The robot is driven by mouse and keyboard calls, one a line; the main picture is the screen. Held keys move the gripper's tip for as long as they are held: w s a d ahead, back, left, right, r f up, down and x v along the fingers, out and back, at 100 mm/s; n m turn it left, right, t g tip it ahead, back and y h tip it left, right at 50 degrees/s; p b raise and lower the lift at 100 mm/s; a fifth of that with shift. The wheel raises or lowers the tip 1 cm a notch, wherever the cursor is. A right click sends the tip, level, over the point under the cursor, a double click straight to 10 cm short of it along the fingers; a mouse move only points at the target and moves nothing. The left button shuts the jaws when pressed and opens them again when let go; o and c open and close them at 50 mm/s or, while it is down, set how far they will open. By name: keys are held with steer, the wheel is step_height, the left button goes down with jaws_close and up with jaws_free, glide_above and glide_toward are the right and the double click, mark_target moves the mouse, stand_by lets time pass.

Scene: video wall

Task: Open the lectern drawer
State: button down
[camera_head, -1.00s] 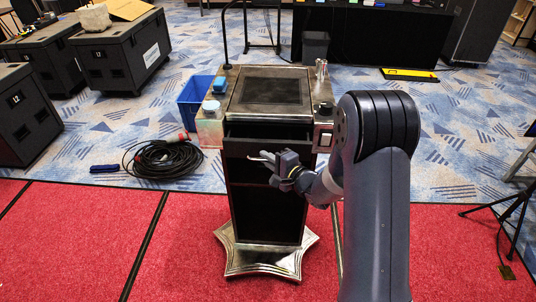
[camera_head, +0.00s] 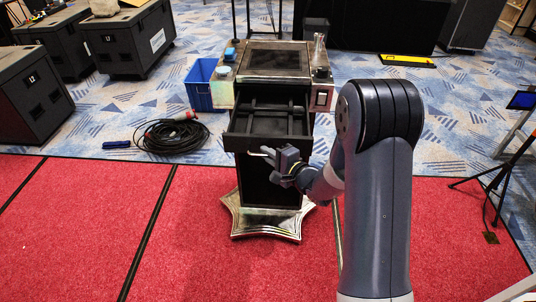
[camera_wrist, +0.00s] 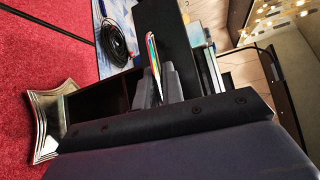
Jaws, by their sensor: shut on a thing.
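The lectern (camera_head: 270,188) is a dark column with worn metal trim and a star-shaped metal base. Its drawer (camera_head: 240,124) is pulled out toward me, and its divided, empty-looking inside shows from above. My gripper (camera_head: 272,153) is at the drawer front, shut on the drawer handle (camera_head: 258,152), a thin pale bar. In the wrist view my gripper (camera_wrist: 160,85) shows as two dark grey fingers close about a thin, brightly reflecting strip. The view is turned sideways there, with the lectern's metal base (camera_wrist: 45,120) at the left. The exact finger contact is small and partly hidden.
A blue bin (camera_head: 199,85) stands left of the lectern, with a coiled black cable (camera_head: 168,137) on the floor. Dark cases (camera_head: 125,45) stand at the back left. A tripod stand (camera_head: 497,180) is at the right. The red carpet (camera_head: 190,250) nearby is clear.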

steer(key=shift+s, duration=0.2)
steer(key=c, duration=1.5)
jaws_free()
steer(key=b+v, duration=0.1)
steer(key=v, duration=0.9)
steer(key=shift+s+d, duration=0.25)
steer(key=p+x, duration=0.1)
steer(key=x, duration=1)
steer(key=shift+d, duration=0.1)
